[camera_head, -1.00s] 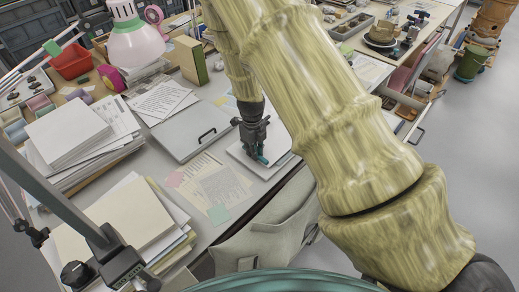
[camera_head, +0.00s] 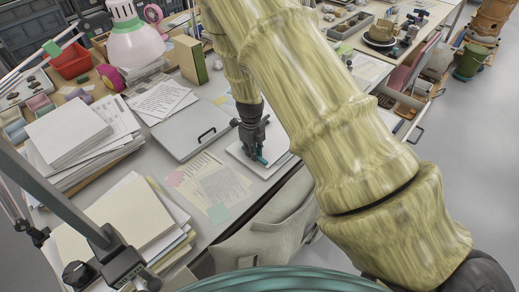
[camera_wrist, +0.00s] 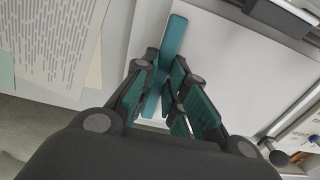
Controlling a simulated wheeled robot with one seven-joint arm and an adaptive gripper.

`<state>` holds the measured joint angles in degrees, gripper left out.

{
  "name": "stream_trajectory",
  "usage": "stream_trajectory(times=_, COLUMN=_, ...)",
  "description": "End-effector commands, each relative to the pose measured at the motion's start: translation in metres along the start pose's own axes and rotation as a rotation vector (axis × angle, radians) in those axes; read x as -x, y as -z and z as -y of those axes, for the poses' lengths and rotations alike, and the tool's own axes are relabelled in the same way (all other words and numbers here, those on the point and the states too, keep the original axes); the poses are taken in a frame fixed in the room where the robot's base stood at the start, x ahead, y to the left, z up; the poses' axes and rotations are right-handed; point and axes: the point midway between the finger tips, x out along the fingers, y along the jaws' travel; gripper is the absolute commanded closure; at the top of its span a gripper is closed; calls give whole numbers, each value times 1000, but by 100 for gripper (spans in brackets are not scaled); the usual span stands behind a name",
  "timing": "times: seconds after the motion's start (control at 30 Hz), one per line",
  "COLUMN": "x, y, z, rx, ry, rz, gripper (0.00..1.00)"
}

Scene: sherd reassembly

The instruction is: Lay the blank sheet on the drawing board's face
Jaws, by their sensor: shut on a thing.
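My gripper (camera_head: 258,157) points down over a flat white rectangle (camera_head: 281,162) near the front edge of the desk. In the wrist view its fingers (camera_wrist: 166,106) are closed on a narrow teal strip (camera_wrist: 173,40). The strip lies across the white surface (camera_wrist: 235,70), which fills much of that view. I cannot tell whether this white surface is the blank sheet alone or the sheet over a board, nor whether the strip is fixed to it. A flat grey board with a black handle (camera_head: 188,128) lies just left of and behind my gripper. Its face looks bare.
Printed sheets with pink and teal notes (camera_head: 213,187) lie left of my gripper. Paper stacks (camera_head: 70,138) fill the desk's left side, beside a pink-white lamp (camera_head: 135,40). A grey cloth bag (camera_head: 262,232) hangs at the front edge. Open floor (camera_head: 460,150) is at the right.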

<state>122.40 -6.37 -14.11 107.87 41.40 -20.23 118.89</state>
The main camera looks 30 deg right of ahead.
Motion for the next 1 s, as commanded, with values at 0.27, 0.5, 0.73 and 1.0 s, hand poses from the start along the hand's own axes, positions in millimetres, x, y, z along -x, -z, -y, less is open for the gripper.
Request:
stream_trajectory(times=0.27, x=-1, y=0, z=0, rx=0, ry=0, rz=0, gripper=100)
stream_trajectory(times=0.5, x=-1, y=0, z=0, rx=0, ry=0, rz=0, gripper=100)
stream_trajectory(times=0.73, x=-2, y=0, z=0, rx=0, ry=0, rz=0, gripper=100)
stream_trajectory(times=1.0, x=-6, y=-1, z=-1, rx=-1, ry=0, rz=1, gripper=100)
